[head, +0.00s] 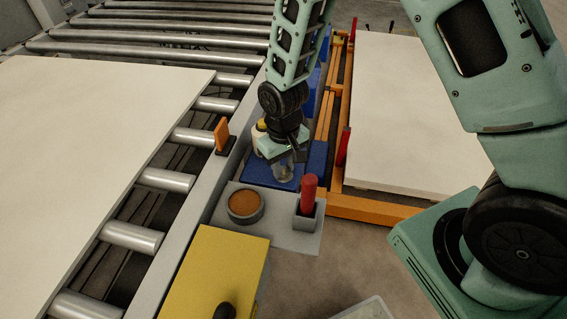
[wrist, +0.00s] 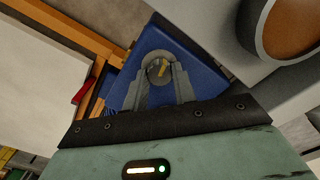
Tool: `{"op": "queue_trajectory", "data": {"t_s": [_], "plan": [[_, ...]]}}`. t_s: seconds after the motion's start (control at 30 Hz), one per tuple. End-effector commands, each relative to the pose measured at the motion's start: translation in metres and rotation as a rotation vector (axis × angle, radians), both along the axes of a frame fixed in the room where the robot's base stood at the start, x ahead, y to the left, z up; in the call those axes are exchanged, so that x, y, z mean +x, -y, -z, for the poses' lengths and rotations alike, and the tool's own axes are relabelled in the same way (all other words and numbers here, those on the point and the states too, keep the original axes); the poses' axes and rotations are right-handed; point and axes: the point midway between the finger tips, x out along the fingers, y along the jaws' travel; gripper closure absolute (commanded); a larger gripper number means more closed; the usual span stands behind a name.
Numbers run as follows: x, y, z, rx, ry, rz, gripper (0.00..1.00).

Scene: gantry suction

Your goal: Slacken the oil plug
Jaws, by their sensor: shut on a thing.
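My gripper (head: 284,172) points down over the blue housing (head: 318,160) beside the roller conveyor. In the wrist view its two grey fingers (wrist: 160,76) are shut on a round grey plug (wrist: 157,66) with a yellow mark on its face, which I take to be the oil plug. The plug sits over the blue surface (wrist: 196,68). In the head view the fingers and wrist hide most of the plug. I cannot tell how far it is screwed in.
A grey round dish with a brown inside (head: 244,205) and a red handle (head: 309,190) in a grey holder stand nearer. A yellow box (head: 215,270) lies in front. An orange lever (head: 222,134) stands at left by the rollers (head: 165,180). White panels lie on both sides.

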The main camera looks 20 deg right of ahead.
Motion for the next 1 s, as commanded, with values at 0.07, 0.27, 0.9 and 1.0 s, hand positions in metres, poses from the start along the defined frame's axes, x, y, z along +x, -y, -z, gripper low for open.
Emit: {"op": "queue_trajectory", "data": {"t_s": [0.07, 0.27, 0.9, 1.0], "plan": [[0.0012, -0.0001, -0.001, 0.001, 0.003, -0.016, 0.96], [0.0013, -0.0002, -0.0008, 0.001, 0.004, -0.033, 0.96], [0.0006, -0.0001, -0.0007, 0.0, 0.002, -0.032, 0.51], [0.001, -0.0003, -0.0052, 0.001, 0.003, -0.032, 0.51]]}}
